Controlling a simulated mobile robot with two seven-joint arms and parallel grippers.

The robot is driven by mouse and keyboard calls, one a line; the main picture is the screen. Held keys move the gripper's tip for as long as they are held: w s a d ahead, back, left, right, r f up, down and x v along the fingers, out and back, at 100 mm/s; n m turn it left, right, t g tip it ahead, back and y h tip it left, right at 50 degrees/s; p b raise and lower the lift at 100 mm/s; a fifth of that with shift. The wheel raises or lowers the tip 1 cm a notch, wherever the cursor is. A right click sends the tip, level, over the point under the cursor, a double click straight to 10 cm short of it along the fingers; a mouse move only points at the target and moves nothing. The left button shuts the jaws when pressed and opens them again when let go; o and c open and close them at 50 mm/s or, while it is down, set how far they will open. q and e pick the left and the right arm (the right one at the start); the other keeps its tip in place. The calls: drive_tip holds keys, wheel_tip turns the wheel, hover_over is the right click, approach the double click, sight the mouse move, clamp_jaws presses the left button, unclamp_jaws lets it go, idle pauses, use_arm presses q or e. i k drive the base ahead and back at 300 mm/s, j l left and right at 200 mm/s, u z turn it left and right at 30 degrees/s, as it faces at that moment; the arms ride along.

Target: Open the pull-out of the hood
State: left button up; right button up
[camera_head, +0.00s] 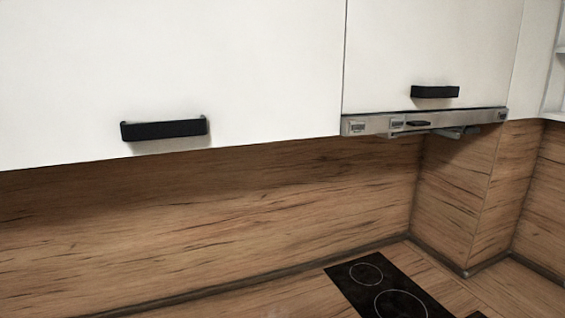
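The hood's pull-out (425,122) is a slim metallic strip under the right white wall cabinet, at the right of the head view. Its front runs along the cabinet's lower edge and looks flush with it, as when pushed in. A small dark piece (418,124) sits near the middle of the strip. Darker parts of the hood (455,132) show just below it. Neither of my grippers is in view.
Two white wall cabinets have black bar handles, one on the left cabinet (164,129) and one on the right cabinet (435,92). A black cooktop (350,285) lies on the wooden worktop below the hood. The space before the hood is clear.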

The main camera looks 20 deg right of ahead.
sight(436, 119)
drive_tip(key=z, duration=0.5)
drive_tip(key=k+l+z, duration=0.1)
drive_tip(key=z, duration=0.4)
drive_tip(key=l+z, duration=0.2)
drive_tip(key=z, duration=0.25)
drive_tip(key=i+l, duration=0.1)
drive_tip(key=l, duration=0.4)
drive_tip(key=l+u, duration=0.25)
drive_tip(key=u, duration=0.25)
drive_tip(key=i+l+u, duration=0.1)
drive_tip(key=l+u, duration=0.15)
drive_tip(key=u, duration=0.2)
